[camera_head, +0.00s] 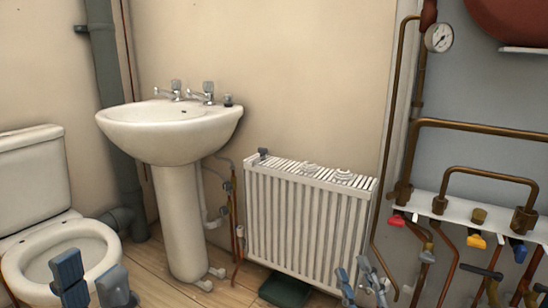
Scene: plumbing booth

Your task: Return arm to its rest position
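My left gripper (92,276) is at the bottom left, in front of the white toilet (60,240). Its two blue-grey fingers stand apart with nothing between them. My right gripper (360,283) is low at the bottom, right of centre, in front of the lower right end of the white radiator (300,225). Its fingers point up and look spread, with nothing seen held. The arms behind both grippers are mostly cut off by the lower edge of the picture.
A white pedestal basin (170,130) with two taps stands left of centre. A dark green box (285,291) lies on the wooden floor under the radiator. Copper pipes, a gauge (439,38) and coloured valve handles (477,241) fill the right side. Small fittings (311,169) sit on the radiator top.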

